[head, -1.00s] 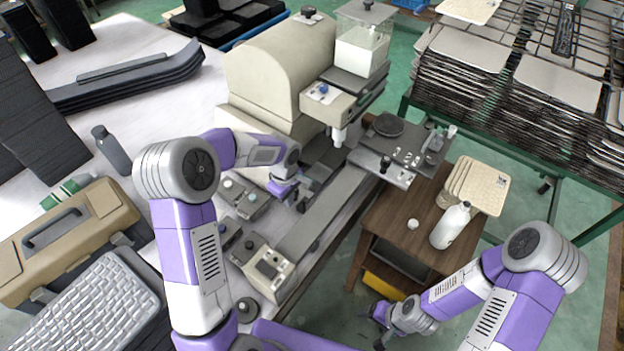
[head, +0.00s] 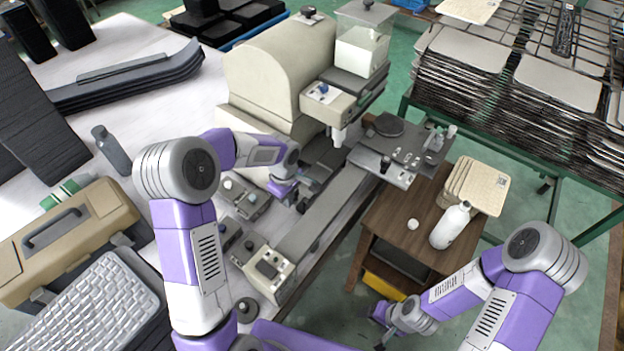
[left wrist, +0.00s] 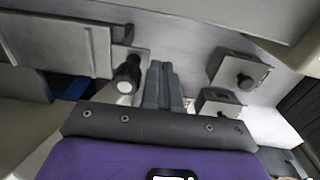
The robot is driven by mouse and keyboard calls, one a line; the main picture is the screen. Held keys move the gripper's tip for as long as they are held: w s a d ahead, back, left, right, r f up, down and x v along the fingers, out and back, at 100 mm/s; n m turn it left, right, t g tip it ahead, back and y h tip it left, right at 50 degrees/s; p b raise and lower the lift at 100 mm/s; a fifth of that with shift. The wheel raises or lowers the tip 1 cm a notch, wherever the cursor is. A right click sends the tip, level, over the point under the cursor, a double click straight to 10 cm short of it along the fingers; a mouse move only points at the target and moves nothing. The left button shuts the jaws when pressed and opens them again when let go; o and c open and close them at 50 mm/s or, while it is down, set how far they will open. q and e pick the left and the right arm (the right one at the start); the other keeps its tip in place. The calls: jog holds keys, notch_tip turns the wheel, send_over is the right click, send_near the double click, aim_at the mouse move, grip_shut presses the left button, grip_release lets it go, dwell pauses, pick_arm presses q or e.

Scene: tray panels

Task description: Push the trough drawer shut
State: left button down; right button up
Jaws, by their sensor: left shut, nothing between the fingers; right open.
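A beige machine with a rounded cover (head: 285,62) stands at the middle back of the bench. A dark, low part that looks like the trough drawer (head: 322,158) sits at its foot, partly hidden by my left arm; how far out it is I cannot tell. My left gripper (head: 302,188) is shut and empty, low beside the machine's foot. In the left wrist view its grey fingers (left wrist: 165,85) are together, with a dark round knob (left wrist: 127,73) just left of them. Whether they touch anything is unclear. My right gripper (head: 380,328) is open, low by the wooden stand.
A long grey rail (head: 320,215) runs along the bench edge. Small knobbed boxes sit near my left gripper, one plain in the left wrist view (left wrist: 237,75). A wooden stand (head: 400,225) holds a white bottle (head: 450,226). A tan toolbox (head: 75,235) is at left.

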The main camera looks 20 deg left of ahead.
aim_at(309, 176)
pick_arm(q)
jog(key=shift+w, duration=0.15)
jog(key=shift+w+d+p, duration=0.15)
jog(key=shift+w+d, duration=0.25)
jog(key=shift+w, duration=0.65)
jog(key=shift+w+d+p, duration=0.2)
jog(key=shift+w+d, duration=0.15)
jog(key=shift+w, duration=0.75)
jog(key=shift+w+d+p, duration=0.15)
jog(key=shift+w+d, duration=0.25)
jog(key=shift+w, duration=0.75)
jog(key=shift+w+d+p, duration=0.2)
jog(key=shift+w+d, duration=0.05)
jog(key=shift+w, duration=0.45)
jog(key=shift+w+d+p, duration=0.25)
jog(key=shift+w, duration=0.4)
jog(key=shift+w+d+p, duration=0.2)
jog(key=shift+w+d, duration=0.05)
jog(key=shift+w, duration=0.45)
jog(key=shift+s+a, duration=0.25)
jog(key=shift+s, duration=0.4)
notch_tip(309, 176, up, 7)
jog(key=p, duration=0.4)
jog(key=shift+r, duration=0.1)
